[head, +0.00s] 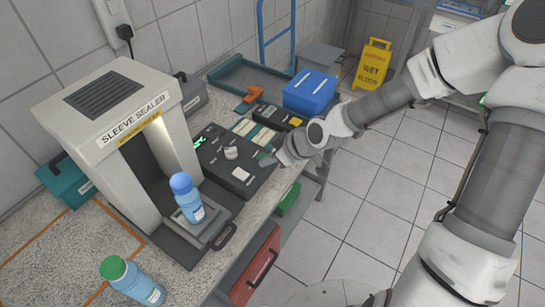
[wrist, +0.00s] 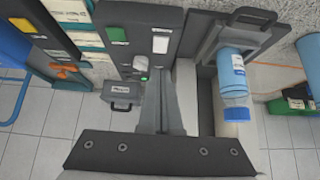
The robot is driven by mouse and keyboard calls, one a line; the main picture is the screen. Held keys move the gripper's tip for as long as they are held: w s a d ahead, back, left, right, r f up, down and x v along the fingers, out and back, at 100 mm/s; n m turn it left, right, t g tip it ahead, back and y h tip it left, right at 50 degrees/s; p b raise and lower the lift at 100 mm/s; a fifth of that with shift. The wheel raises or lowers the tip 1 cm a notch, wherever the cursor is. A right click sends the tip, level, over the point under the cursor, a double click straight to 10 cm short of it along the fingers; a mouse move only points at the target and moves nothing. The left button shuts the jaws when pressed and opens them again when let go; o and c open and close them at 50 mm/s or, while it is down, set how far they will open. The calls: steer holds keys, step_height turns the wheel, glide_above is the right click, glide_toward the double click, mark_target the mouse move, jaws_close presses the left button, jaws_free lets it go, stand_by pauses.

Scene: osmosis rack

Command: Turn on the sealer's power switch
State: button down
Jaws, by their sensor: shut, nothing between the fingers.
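The sleeve sealer (head: 112,125) is a pale arch-shaped machine at the left of the head view. A dark control panel (head: 215,170) lies beside it, with a lit green display (head: 200,141), a round pale knob (head: 231,153) and a small white switch-like piece (head: 241,174). The wrist view shows the panel (wrist: 137,20) with the white piece (wrist: 160,42) and the knob (wrist: 140,63). My gripper (head: 272,160) is shut and empty at the panel's right edge; its fingers (wrist: 161,75) point towards the panel in the wrist view. I cannot tell whether they touch it, or the switch's position.
A green-capped bottle (head: 133,283) stands in front. A blue box (head: 312,91) and a teal tray (head: 248,76) sit farther back. The tiled floor at right is open around a yellow wet-floor sign (head: 372,62).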

steer(key=shift+s+d+r, duration=0.4)
steer(key=shift+d+r, duration=0.15)
steer(key=shift+d, duration=0.1)
